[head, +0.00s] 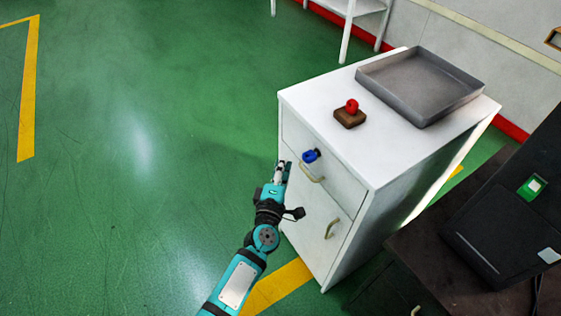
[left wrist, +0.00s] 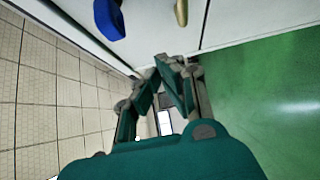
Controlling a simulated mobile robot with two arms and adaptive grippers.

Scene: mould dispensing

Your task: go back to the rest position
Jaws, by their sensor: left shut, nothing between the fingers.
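My left gripper (head: 283,168) is shut and empty in the head view, close to the front of the white cabinet (head: 350,130). In the left wrist view its fingers (left wrist: 170,64) meet in front of the white cabinet face. A blue object (head: 310,156) sits at the top drawer's front, just right of the gripper; it also shows at the top left of the left wrist view (left wrist: 109,18). My right gripper is in neither view.
On the cabinet top stand a grey tray (head: 420,83) and a red knob on a brown block (head: 349,118). A lower door has a brass handle (head: 331,228). A dark table with a black device (head: 505,225) stands at the right. Green floor (head: 130,180) lies open at the left.

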